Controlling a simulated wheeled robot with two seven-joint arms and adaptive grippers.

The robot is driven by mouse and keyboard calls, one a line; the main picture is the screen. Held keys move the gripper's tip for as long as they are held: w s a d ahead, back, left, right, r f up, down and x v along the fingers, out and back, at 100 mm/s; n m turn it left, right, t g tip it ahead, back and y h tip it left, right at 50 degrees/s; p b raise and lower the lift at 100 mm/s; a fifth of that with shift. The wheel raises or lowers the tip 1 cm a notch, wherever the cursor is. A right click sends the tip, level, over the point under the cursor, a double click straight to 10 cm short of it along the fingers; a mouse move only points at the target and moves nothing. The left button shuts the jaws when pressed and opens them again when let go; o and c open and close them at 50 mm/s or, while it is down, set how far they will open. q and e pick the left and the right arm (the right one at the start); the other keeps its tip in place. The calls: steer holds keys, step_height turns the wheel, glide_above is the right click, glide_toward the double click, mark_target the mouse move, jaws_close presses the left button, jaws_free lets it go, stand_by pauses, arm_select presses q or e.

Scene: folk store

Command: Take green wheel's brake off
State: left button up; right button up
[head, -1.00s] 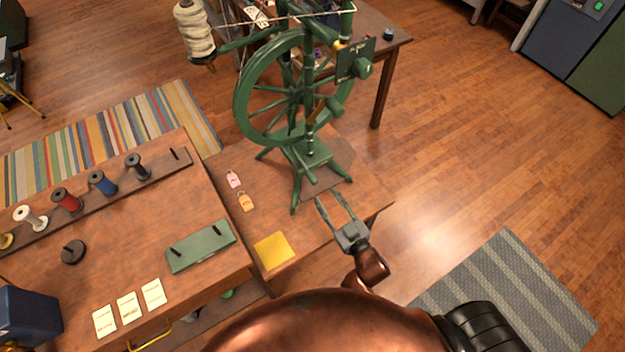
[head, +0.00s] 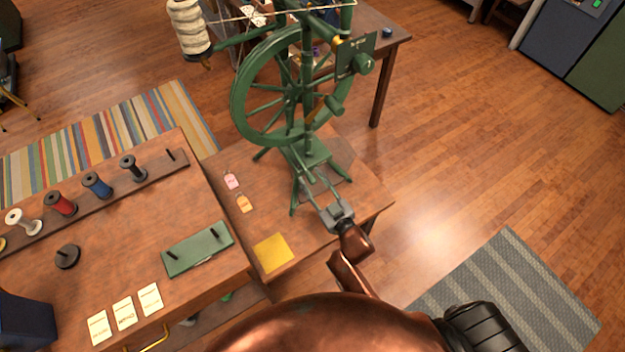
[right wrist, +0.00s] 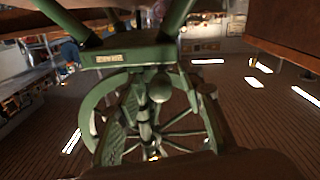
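The green spinning wheel (head: 307,148) stands on the wooden table, its large spoked wheel (head: 236,95) upright. A green knob with a brass-coloured part (head: 333,105) sits on its right side, and another green knob (head: 364,64) sits higher by a dark plate. I cannot tell which part is the brake. My right gripper (head: 313,180) is at the wheel's low base, its two fingers apart; contact is unclear. In the right wrist view the green base with a small label (right wrist: 110,57), a round-ended green post (right wrist: 160,88) and spokes appear close. My left gripper is not in view.
A pink tag (head: 231,181), an orange tag (head: 244,203) and a yellow cloth or sheet (head: 272,252) lie on the table. A lower-left bench holds a spool rack (head: 115,188) and a green board (head: 198,249). Wooden floor is open at right.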

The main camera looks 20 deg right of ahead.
jaws_close()
stand_by(0.5)
